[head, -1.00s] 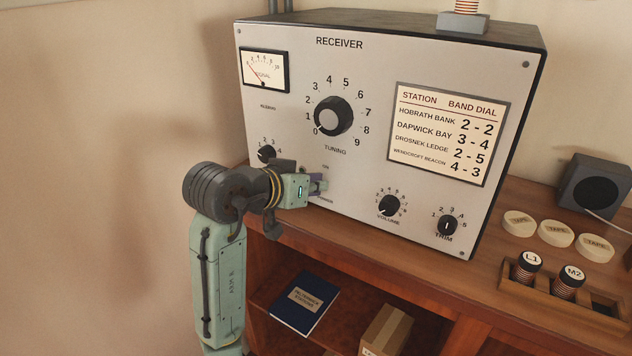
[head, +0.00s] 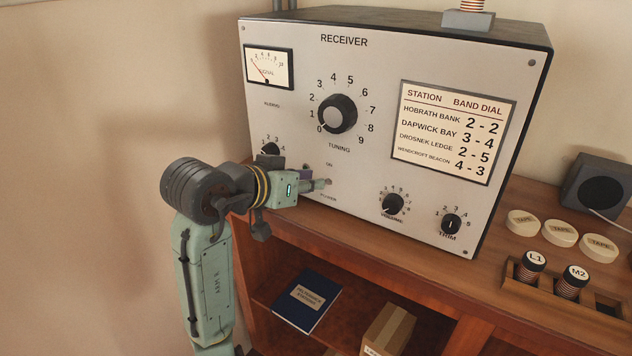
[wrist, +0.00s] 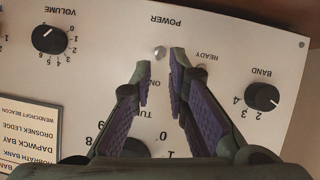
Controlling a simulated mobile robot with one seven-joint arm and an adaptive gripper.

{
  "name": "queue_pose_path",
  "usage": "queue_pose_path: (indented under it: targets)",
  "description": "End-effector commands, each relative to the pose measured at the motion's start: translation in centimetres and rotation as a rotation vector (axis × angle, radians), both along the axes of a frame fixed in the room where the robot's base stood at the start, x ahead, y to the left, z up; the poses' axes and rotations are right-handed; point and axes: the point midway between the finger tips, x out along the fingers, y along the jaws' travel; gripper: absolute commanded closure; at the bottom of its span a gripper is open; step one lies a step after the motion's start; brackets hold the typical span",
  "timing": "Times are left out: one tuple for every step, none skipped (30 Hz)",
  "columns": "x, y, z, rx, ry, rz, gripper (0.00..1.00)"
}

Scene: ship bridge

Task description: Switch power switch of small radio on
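The receiver (head: 380,60) is a grey-faced radio with a dark case on a wooden shelf unit. Its power switch is a small metal toggle (wrist: 159,52) between the POWER and ON labels in the upside-down wrist view. Which way it is thrown I cannot tell. In the head view the toggle is hard to make out behind the fingertips. My gripper (head: 315,181) is in front of the panel's lower left. In the wrist view my gripper (wrist: 160,66) is open, its purple-padded fingers apart, with the toggle seen just beyond the gap between the tips. Contact is unclear.
The band knob (wrist: 262,96) and volume knob (wrist: 50,40) flank the switch area; the tuning knob (head: 337,114) is above it in the head view. Tape rolls (head: 560,232) and a speaker (head: 597,184) stand right of the receiver. A wall is close on the left.

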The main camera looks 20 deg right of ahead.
Motion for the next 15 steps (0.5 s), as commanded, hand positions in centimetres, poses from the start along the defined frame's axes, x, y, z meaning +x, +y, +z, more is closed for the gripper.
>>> queue_pose_path:
  targets:
    - [-0.5,1.0,0.6,0.001,-0.005,0.004,0.85]
    - [-0.8,1.5,0.9,0.000,-0.005,0.005,0.85]
    - [-1.2,2.2,1.3,0.001,-0.005,0.004,0.85]
    - [-1.6,2.6,1.6,0.001,-0.005,0.005,0.85]
    - [-1.9,3.1,1.9,0.000,-0.005,0.005,0.85]
    - [-2.3,3.7,2.2,0.001,-0.005,0.005,0.85]
    - [-2.5,4.2,2.5,0.001,-0.004,0.005,0.85]
    - [-2.8,4.5,2.7,0.000,-0.005,0.006,0.85]
    - [-3.1,5.0,2.9,0.001,-0.003,0.004,0.85]
    - [-3.3,5.3,3.1,0.001,-0.003,0.004,0.85]
    - [-3.5,5.6,3.3,0.001,-0.003,0.004,0.85]
    - [-3.7,5.9,3.5,0.000,-0.003,0.005,0.85]
    - [-3.8,6.1,3.6,0.000,-0.003,0.005,0.85]
    - [-3.9,6.2,3.7,0.000,-0.002,0.004,0.85]
    - [-4.0,6.4,3.7,0.001,-0.002,0.004,0.85]
